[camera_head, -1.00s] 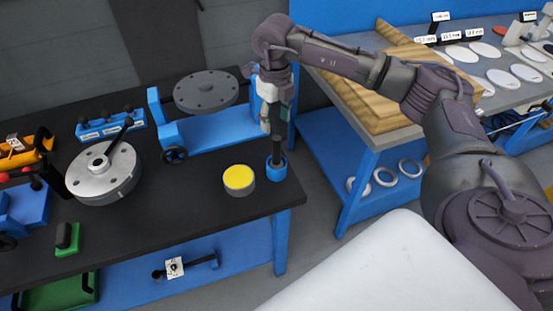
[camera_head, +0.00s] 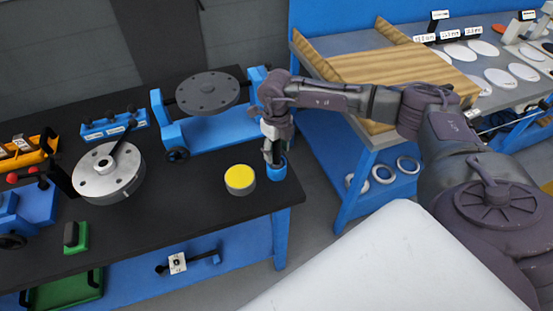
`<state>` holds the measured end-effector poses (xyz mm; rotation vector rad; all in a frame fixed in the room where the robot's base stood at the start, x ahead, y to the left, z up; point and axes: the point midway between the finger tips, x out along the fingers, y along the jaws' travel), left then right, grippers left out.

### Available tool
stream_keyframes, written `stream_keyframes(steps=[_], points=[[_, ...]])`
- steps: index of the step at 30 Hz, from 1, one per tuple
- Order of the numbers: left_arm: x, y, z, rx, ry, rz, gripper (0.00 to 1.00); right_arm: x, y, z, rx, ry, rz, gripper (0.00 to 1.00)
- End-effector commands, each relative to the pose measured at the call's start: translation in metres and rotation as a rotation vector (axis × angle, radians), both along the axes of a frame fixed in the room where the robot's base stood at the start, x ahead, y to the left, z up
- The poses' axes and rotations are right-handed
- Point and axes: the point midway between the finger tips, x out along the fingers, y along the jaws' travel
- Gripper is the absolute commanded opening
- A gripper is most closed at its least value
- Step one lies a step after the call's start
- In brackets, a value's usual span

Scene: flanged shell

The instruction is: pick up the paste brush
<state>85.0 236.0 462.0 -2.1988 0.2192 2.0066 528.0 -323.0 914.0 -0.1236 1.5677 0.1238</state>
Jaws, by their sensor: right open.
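The paste brush (camera_head: 277,154) shows as a dark upright handle standing in a small blue cup (camera_head: 277,172) near the right end of the black bench. My right gripper (camera_head: 272,150) points down just above the cup, its open fingers at the handle. The gripper hides much of the brush, and I cannot tell whether the fingers touch it. My left gripper is not in view.
A yellow-topped tin (camera_head: 240,179) stands just left of the cup. A grey flanged disc (camera_head: 207,92) sits on a blue stand behind, and a silver flanged shell (camera_head: 106,172) is at left. A wooden tray (camera_head: 395,75) is on the right bench.

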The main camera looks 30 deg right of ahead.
Motion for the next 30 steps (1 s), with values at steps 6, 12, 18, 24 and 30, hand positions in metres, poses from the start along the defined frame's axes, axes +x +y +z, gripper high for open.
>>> stream_keyframes(steps=[6, 12, 18, 24, 30], points=[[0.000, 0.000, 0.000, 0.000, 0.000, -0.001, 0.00, 0.000, 0.000, 0.000, 0.000, 0.000, 0.000, 0.31], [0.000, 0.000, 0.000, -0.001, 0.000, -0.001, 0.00, 0.000, 0.000, 0.000, 0.000, 0.000, 0.000, 0.00], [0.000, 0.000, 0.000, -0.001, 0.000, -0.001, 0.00, 0.000, 0.000, 0.001, 0.000, 0.000, 0.000, 0.00], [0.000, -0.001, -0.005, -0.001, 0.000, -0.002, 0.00, 0.001, -0.001, 0.012, 0.001, -0.004, -0.001, 0.00], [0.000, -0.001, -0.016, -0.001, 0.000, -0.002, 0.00, 0.002, -0.001, 0.051, 0.000, -0.007, 0.000, 0.00]])
